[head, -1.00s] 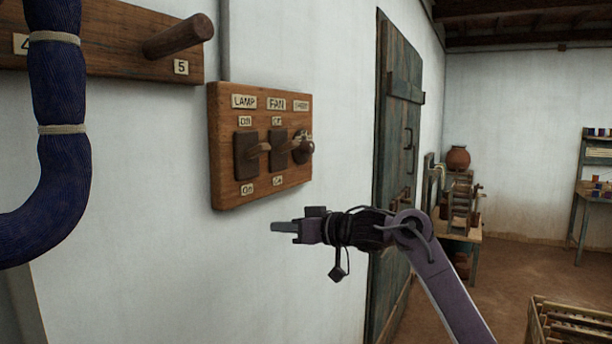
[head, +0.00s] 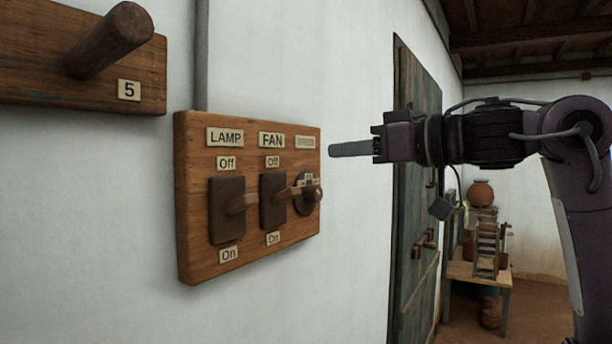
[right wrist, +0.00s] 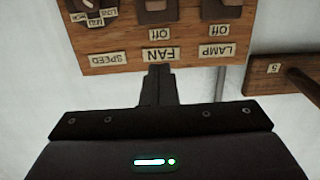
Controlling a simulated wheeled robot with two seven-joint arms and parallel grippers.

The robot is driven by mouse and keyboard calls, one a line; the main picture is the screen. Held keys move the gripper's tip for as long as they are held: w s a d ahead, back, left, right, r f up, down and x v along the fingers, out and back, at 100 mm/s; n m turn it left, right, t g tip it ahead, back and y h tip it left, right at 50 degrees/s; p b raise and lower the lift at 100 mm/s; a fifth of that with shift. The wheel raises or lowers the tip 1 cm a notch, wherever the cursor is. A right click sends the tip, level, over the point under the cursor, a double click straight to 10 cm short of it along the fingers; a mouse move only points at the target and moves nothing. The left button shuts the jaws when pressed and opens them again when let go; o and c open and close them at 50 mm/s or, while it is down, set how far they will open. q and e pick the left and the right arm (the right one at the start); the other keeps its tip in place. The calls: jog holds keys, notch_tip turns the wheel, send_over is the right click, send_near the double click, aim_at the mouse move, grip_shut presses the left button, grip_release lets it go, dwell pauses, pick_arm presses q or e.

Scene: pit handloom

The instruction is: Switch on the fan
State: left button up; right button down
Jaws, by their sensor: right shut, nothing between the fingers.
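The wooden switch board (head: 198,268) is fixed to the white wall in the head view. Its FAN switch (head: 272,200) is in the middle, a dark plate with a lever, labelled Off above and On below. The LAMP switch (head: 227,210) is at its left and a round speed knob (head: 308,194) at its right. My right gripper (head: 335,150) is shut and empty, pointing left, at the height of the board's upper part. In the right wrist view, which is upside down, the shut fingers (right wrist: 160,75) are by the FAN label (right wrist: 160,54). Contact cannot be told. My left gripper is not in view.
A wooden rail with a thick peg (head: 110,40) and a label 5 is on the wall at upper left. A dark green door (head: 412,200) is behind my right arm. A small table (head: 480,272) with a clay pot stands farther back.

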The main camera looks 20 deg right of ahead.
aim_at(277, 180)
jog(key=p+x, duration=0.4)
jog(key=x, duration=0.6)
jog(key=shift+w+r+p, duration=0.15)
jog(key=shift+w+p, duration=0.05)
jog(key=shift+p, duration=0.15)
jog(key=f, duration=0.2)
jog(key=s+d+f, duration=0.1)
jog(key=shift+f, duration=0.15)
jog(key=shift+s+d+f, duration=0.25)
jog(key=shift+f, duration=0.05)
jog(key=shift+a+f, duration=0.1)
jog(key=shift+a, duration=0.05)
jog(key=shift+w+a, duration=0.1)
